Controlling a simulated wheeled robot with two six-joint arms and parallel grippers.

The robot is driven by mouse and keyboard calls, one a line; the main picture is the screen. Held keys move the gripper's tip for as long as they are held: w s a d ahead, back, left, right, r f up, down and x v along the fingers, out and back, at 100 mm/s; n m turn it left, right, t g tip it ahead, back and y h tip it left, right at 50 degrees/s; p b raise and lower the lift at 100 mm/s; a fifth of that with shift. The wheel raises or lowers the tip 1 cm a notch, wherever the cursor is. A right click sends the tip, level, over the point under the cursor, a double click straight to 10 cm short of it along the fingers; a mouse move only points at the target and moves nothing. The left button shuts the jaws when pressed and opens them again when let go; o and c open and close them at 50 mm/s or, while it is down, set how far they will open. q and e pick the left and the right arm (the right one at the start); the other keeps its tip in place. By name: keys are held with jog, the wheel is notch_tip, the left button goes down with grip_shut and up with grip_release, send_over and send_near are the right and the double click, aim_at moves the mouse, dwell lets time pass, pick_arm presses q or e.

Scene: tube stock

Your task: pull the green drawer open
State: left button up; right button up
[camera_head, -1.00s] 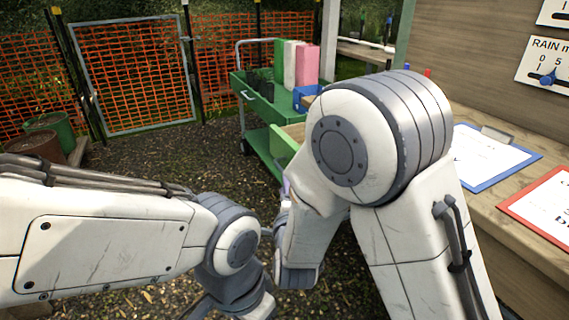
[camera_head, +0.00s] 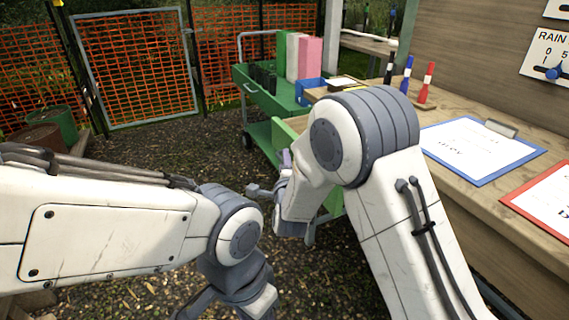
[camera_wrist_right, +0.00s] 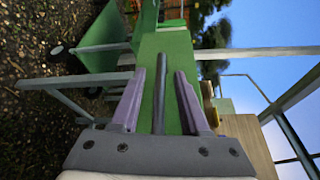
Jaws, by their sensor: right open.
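The green drawer (camera_head: 283,133) shows its light green front under the wooden bench in the head view, just left of my right arm. A tan strip shows behind its top edge. My right gripper (camera_head: 286,158) is close to the front, partly hidden by my own arm. In the right wrist view its two purple fingers (camera_wrist_right: 160,98) are apart, with the green front (camera_wrist_right: 165,48) before them. A dark grey bar (camera_wrist_right: 161,85), seemingly the handle, lies between the fingers. I cannot tell whether they touch it. Only my left arm shows; its fingers are out of view.
A green cart (camera_head: 262,90) with dark pots and upright coloured boxes stands beyond the drawer. The wooden bench (camera_head: 460,108) at right carries a blue clipboard (camera_head: 475,150), a red clipboard (camera_head: 545,205) and marker pens. Gravel ground (camera_head: 175,150) left of the drawer is open.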

grip_shut()
dwell(1.4)
